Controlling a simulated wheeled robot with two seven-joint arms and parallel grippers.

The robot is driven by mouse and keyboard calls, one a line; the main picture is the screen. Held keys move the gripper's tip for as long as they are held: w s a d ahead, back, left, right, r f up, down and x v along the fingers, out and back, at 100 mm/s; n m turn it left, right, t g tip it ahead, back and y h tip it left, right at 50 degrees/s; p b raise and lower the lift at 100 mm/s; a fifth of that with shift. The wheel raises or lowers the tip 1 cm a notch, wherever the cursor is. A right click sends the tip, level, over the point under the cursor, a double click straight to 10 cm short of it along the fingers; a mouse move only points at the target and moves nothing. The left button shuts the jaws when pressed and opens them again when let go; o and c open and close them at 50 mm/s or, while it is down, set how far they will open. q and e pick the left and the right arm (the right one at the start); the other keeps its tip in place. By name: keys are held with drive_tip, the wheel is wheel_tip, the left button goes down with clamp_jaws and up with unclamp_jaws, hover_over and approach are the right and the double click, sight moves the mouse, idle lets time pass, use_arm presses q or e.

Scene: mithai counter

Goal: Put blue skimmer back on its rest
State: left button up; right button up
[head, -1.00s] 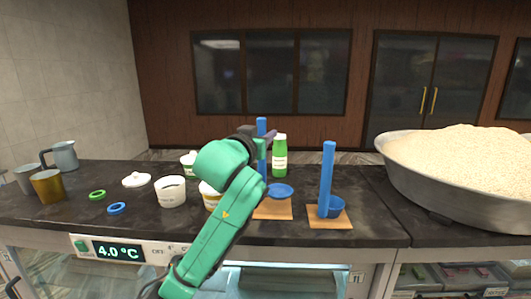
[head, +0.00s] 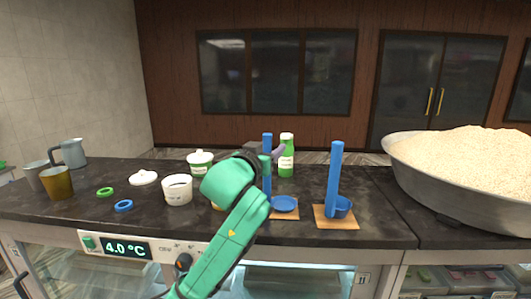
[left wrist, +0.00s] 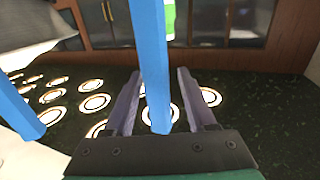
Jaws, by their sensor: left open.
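The blue skimmer (head: 285,204) has a flat round disc and an upright handle. Its disc lies at a small wooden rest (head: 290,215) on the counter; my arm hides part of the rest, so full contact is unclear. My left gripper (head: 275,150) is at the upper handle. In the left wrist view the open fingers (left wrist: 160,105) stand on either side of a blue handle (left wrist: 150,55), with gaps visible on both sides. My right gripper is in neither view.
A blue ladle (head: 335,180) stands on another wooden rest (head: 345,222) to the right. A green bottle (head: 286,160) stands behind the skimmer. White tubs (head: 177,190) and cups are left. A large metal basin (head: 440,198) of pale grains fills the right.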

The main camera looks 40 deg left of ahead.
use_arm(q)
drive_tip(key=b+v, duration=1)
drive_tip(key=v, duration=0.2)
drive_tip(key=shift+b, duration=0.3)
drive_tip(key=shift+r, duration=0.1)
